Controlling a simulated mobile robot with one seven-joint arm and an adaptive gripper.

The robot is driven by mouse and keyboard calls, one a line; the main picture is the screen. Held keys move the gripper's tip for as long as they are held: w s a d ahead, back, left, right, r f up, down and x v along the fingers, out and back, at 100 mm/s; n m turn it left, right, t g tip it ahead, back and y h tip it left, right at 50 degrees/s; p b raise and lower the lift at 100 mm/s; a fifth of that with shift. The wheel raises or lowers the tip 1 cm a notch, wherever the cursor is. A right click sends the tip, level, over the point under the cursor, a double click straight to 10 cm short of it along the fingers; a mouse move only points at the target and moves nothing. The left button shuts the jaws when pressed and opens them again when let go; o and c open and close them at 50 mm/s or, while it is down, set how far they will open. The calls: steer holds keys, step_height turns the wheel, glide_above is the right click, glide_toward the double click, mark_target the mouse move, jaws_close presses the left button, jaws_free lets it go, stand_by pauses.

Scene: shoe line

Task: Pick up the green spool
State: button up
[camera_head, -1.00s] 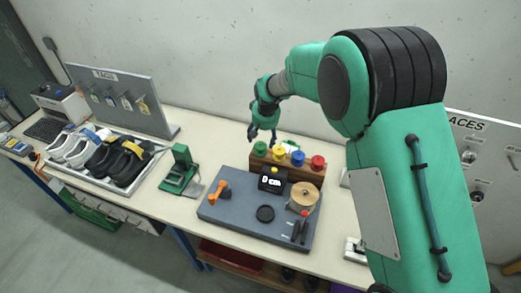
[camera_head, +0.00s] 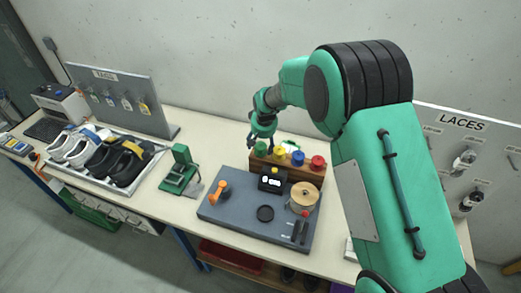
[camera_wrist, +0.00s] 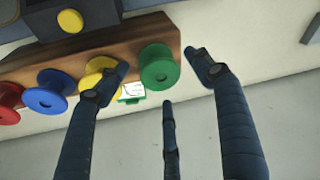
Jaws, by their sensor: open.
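The green spool (camera_head: 261,149) sits at the left end of a wooden rack (camera_head: 301,172) at the back of the bench. My gripper (camera_head: 264,138) is just above and behind it in the head view. In the wrist view the green spool (camera_wrist: 159,67) lies between the spread fingers of my gripper (camera_wrist: 150,75), which is open and empty. One finger overlaps the yellow spool (camera_wrist: 102,76) in that view. Whether any finger touches a spool I cannot tell.
Beside it on the rack stand the yellow, blue (camera_head: 298,158) and red (camera_head: 318,162) spools. A grey mat (camera_head: 235,213) in front holds a small black display (camera_head: 271,181) and a tan reel (camera_head: 304,197). A green press (camera_head: 181,172) stands to the left. A wall is behind.

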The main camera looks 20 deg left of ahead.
steer(key=shift+x, duration=1.4)
steer(key=c, duration=1.1)
